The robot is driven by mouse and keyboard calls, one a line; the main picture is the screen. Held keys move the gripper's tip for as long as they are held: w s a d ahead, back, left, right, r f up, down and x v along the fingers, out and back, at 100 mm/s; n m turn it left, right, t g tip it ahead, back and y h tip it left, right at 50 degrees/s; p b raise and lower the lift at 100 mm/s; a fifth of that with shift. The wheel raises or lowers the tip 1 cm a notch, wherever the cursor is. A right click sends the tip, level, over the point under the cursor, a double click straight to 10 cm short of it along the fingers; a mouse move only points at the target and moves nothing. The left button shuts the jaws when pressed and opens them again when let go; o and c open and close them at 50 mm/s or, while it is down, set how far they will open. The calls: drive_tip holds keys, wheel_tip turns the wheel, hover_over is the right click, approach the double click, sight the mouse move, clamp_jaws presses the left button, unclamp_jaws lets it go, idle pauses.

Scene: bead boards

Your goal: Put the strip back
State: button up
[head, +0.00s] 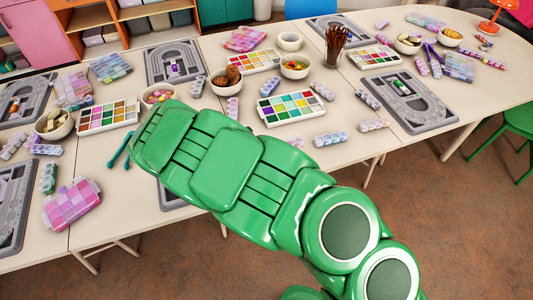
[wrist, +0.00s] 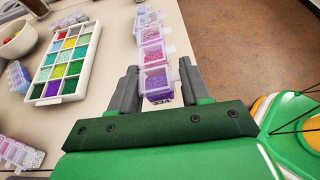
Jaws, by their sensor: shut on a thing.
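A lilac bead strip (wrist: 152,55) with several small boxes of pink and purple beads lies lengthwise between the fingers of my gripper (wrist: 158,88) in the wrist view. My gripper is shut on its near end, where a label reading "334" shows. Some clear lids stick out at its side. I cannot tell whether the strip touches the table. In the head view my green arm hides the gripper and this strip. Other bead strips lie on the table, such as one at the front (head: 330,139) and one near the grey board (head: 368,99).
Colour bead trays (head: 287,107) and bowls (head: 295,67) stand around the table (head: 330,165). A grey bead board (head: 403,101) lies at the right, another (head: 174,64) at the back. A cup of brown sticks (head: 334,45) stands upright. Green pliers (head: 122,148) lie left of my arm.

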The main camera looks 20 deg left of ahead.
drive_tip(key=shift+w+a+f, duration=0.5)
drive_tip(key=shift+w+f, duration=0.15)
drive_tip(key=shift+f, duration=0.35)
drive_tip(key=shift+w+a+f, duration=0.55)
drive_tip(key=shift+w+f, duration=0.15)
drive_tip(key=shift+f, duration=0.3)
drive_tip(key=shift+w+a+f, duration=0.5)
drive_tip(key=shift+w+f, duration=0.15)
drive_tip(key=shift+f, duration=1.65)
drive_tip(key=shift+f, duration=0.1)
drive_tip(key=o, duration=1)
drive_tip(key=v, duration=0.7)
drive_tip(key=shift+s+a+r, duration=0.1)
drive_tip(key=shift+a+r, duration=0.2)
